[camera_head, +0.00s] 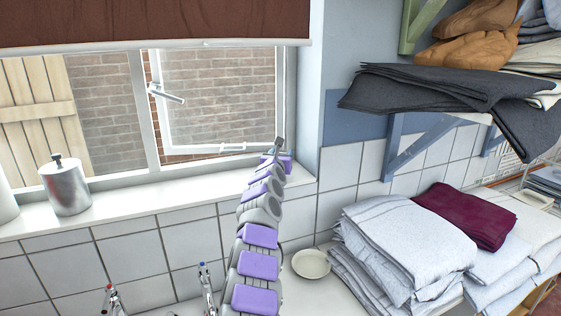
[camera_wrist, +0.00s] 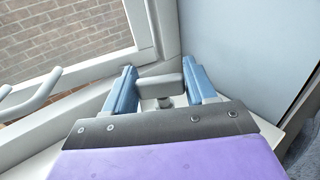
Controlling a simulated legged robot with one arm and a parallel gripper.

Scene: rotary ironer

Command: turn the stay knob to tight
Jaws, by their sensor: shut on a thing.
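The stay knob (camera_wrist: 158,87) is a small grey T-shaped handle on a short stem, at the lower corner of the window frame in the wrist view. My gripper (camera_wrist: 159,66) has its two blue fingers on either side of the knob's bar and is shut on it. In the head view my gripper (camera_head: 279,146) is at the window's lower right corner, at the end of my purple and grey arm. The knob cannot be made out clearly there. The window (camera_head: 222,98) stands ajar, with a stay bar (camera_head: 232,148) along its bottom edge. No tight marking is readable.
A metal canister (camera_head: 66,188) stands on the white sill (camera_head: 140,213). Two taps (camera_head: 207,285) and a small dish (camera_head: 311,263) are below. Folded linen (camera_head: 400,245) and a wall shelf bracket (camera_head: 418,143) are at the right. A wall (camera_wrist: 235,40) is close right of my gripper.

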